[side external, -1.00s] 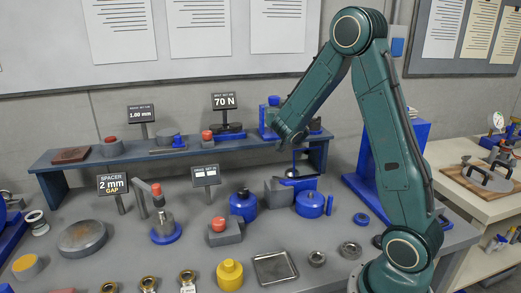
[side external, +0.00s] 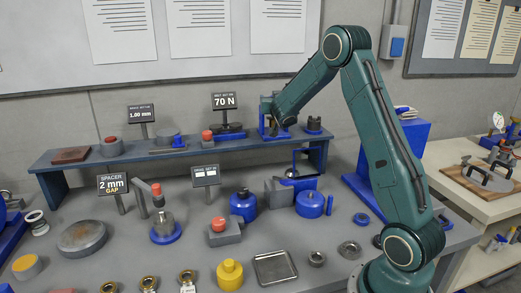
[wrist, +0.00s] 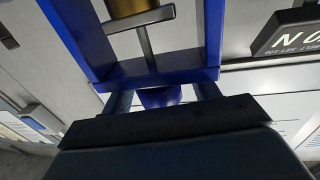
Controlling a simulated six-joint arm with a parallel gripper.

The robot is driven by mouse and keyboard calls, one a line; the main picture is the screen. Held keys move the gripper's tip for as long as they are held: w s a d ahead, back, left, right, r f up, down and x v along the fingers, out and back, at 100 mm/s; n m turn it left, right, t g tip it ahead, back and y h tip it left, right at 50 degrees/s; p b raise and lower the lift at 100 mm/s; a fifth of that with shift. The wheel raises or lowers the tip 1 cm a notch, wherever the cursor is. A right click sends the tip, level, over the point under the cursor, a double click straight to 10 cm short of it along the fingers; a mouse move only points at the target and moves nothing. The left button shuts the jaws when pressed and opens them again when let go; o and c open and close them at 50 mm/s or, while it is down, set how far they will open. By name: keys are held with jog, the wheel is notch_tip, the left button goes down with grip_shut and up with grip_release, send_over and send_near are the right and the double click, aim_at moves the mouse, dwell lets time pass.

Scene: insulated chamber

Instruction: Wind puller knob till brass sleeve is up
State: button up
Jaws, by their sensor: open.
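The puller (side external: 266,125) is a blue frame on the raised shelf, partly covered by my arm in the side view. In the wrist view its blue frame (wrist: 150,73) fills the upper middle. The brass sleeve (wrist: 125,8) shows at the top edge, partly cut off, with a grey metal bar across it. The round blue puller knob (wrist: 160,97) lies beyond the frame's crossbar on my side. My gripper (wrist: 163,94) is open, with a finger on either side of the knob. I cannot tell whether the fingers touch it.
The shelf (side external: 100,170) also carries small parts and signs, including a 70 N sign (side external: 224,101) left of the puller. A dark block (side external: 314,124) stands to its right. The bench below holds several fixtures, blue pots and a metal tray (side external: 274,268).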

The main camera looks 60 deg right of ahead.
jog(key=shift+d, duration=0.15)
jog(key=c, duration=1)
jog(key=shift+o, duration=0.2)
jog(key=shift+w+f+n+t+y, duration=0.1)
jog(key=shift+f+n+t+y, duration=0.1)
jog(key=shift+n+t+y, duration=0.7)
jog(key=shift+w+f+n+t+y, duration=0.1)
jog(key=shift+f+n+t+y, duration=0.05)
jog(key=shift+n+t+y, duration=0.7)
jog(key=shift+a+n+t+y, duration=0.25)
jog(key=shift+n+t+y, duration=0.35)
jog(key=shift+y, duration=0.55)
jog(key=o, duration=1)
jog(key=shift+r, duration=0.15)
jog(key=shift+c, duration=0.2)
jog(key=shift+r, duration=0.1)
